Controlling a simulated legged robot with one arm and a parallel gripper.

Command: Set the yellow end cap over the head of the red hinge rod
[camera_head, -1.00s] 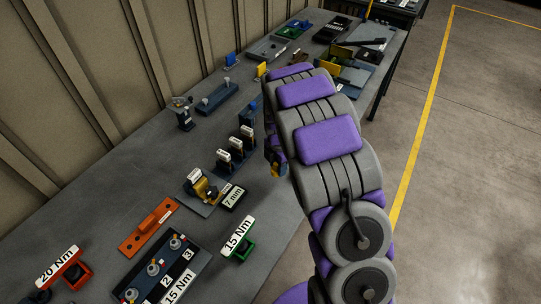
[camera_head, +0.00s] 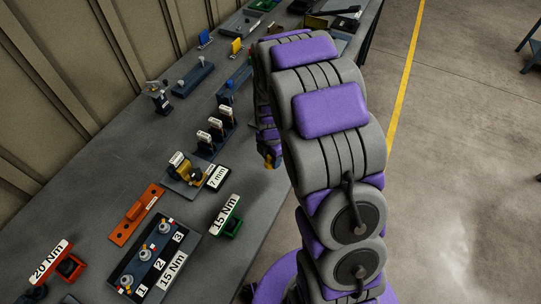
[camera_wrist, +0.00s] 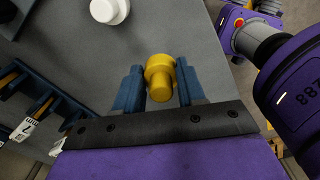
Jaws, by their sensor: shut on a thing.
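The yellow end cap (camera_wrist: 160,78), a stepped round piece, is between the two blue fingers of my gripper (camera_wrist: 159,86) in the wrist view. The gripper is shut on it, with the cap standing out past the fingertips. In the head view a bit of yellow (camera_head: 268,162) shows at the tip of my gripper, over the right edge of the workbench; my arm hides most of the gripper. I cannot pick out the red hinge rod in either view.
A white round piece (camera_wrist: 108,9) shows in the wrist view. Open floor lies right.

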